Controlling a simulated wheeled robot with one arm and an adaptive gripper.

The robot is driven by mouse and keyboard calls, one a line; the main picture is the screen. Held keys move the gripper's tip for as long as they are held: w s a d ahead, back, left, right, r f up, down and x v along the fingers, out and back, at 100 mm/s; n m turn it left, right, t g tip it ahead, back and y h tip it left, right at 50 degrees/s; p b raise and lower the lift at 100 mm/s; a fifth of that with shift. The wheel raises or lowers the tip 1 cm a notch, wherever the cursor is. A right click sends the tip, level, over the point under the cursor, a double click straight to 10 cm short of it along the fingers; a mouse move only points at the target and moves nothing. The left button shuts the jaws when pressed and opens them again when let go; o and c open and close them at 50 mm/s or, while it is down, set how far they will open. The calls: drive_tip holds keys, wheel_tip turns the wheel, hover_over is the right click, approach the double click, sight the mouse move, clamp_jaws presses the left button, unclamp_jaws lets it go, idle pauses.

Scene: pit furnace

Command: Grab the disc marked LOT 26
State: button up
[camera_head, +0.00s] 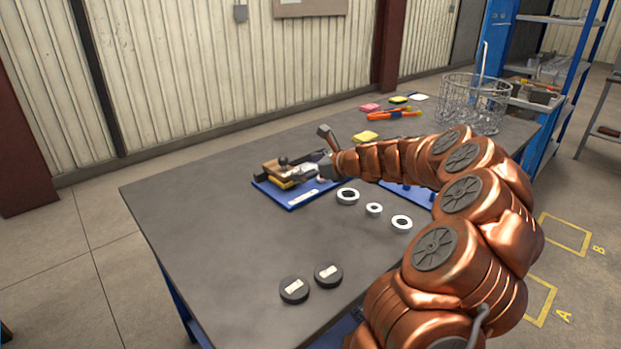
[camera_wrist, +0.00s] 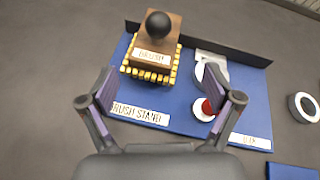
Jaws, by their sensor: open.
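Two dark round discs with white labels lie flat on the table's near part in the head view, one on the left (camera_head: 294,289) and one on the right (camera_head: 328,275). Their label text is too small to read, so I cannot tell which is LOT 26. Neither disc shows in the wrist view. My gripper (camera_wrist: 164,92) is open and empty, far from both discs, above the blue brush stand (camera_wrist: 185,118). A wooden block brush (camera_wrist: 152,50) with a black knob and yellow bristles stands between and beyond the fingers.
A white round piece with a red part (camera_wrist: 203,108) sits by the right finger. White rings (camera_head: 347,196) lie mid-table. The table (camera_head: 210,245) is clear left of the discs.

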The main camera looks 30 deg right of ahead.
drive_tip(key=d+f+m, duration=0.1)
drive_tip(key=d, duration=0.1)
drive_tip(key=d+f+m+h, duration=0.1)
drive_tip(key=d, duration=0.2)
drive_tip(key=d+f+m+h, duration=0.1)
drive_tip(key=d, duration=0.1)
drive_tip(key=shift+s+d+f+m+t+b, duration=0.15)
drive_tip(key=shift+s+d+m+t+b, duration=0.05)
drive_tip(key=shift+d+m+t+b, duration=0.15)
drive_tip(key=shift+w+d+f, duration=0.1)
drive_tip(key=shift+d, duration=0.1)
drive_tip(key=shift+r+x, duration=0.2)
drive_tip(key=shift+x, duration=3.55)
drive_tip(key=shift+w, duration=0.1)
